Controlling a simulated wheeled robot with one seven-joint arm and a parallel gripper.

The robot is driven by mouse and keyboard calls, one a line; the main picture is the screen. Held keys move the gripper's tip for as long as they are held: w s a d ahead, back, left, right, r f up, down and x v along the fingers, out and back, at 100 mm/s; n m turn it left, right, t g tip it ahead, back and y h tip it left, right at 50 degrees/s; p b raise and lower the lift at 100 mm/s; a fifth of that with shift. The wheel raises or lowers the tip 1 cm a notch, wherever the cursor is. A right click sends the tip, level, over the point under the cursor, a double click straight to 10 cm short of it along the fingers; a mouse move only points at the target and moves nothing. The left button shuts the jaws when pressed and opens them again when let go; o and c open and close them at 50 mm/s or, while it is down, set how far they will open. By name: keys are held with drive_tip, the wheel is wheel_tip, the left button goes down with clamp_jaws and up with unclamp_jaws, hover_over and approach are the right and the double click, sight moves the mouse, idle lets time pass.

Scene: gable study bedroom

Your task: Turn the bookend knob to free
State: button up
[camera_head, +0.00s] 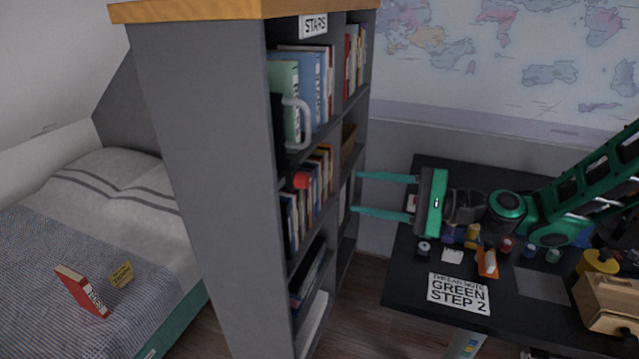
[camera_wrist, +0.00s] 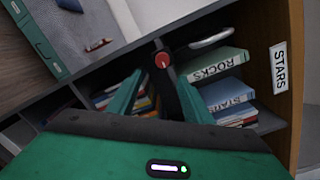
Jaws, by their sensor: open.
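The bookend knob is red and round. In the head view the knob (camera_head: 301,180) sits at the front of the bookcase, just below the upper book shelf. In the wrist view the knob (camera_wrist: 163,60) has a small pale mark on its face and a dark upright part below it. My gripper (camera_head: 355,192) is open and empty, its two green fingers pointing left at the bookcase, to the right of the knob with a gap between. In the wrist view my gripper (camera_wrist: 158,72) has the knob lined up between its fingertips. Contact is not visible.
The grey bookcase (camera_head: 200,150) holds several books. A pale curved handle (camera_head: 297,118) juts out above the knob, near the ROCKS book (camera_wrist: 213,64). A black desk (camera_head: 400,290) with small items and a GREEN STEP 2 note (camera_head: 459,292) lies right. A red book (camera_head: 82,290) lies on the bed.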

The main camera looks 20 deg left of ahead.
sight(309, 182)
drive_tip(key=a, duration=1.1)
drive_tip(key=shift+w+r, duration=0.1)
drive_tip(key=shift+r, duration=0.05)
drive_tip(key=c, duration=1.1)
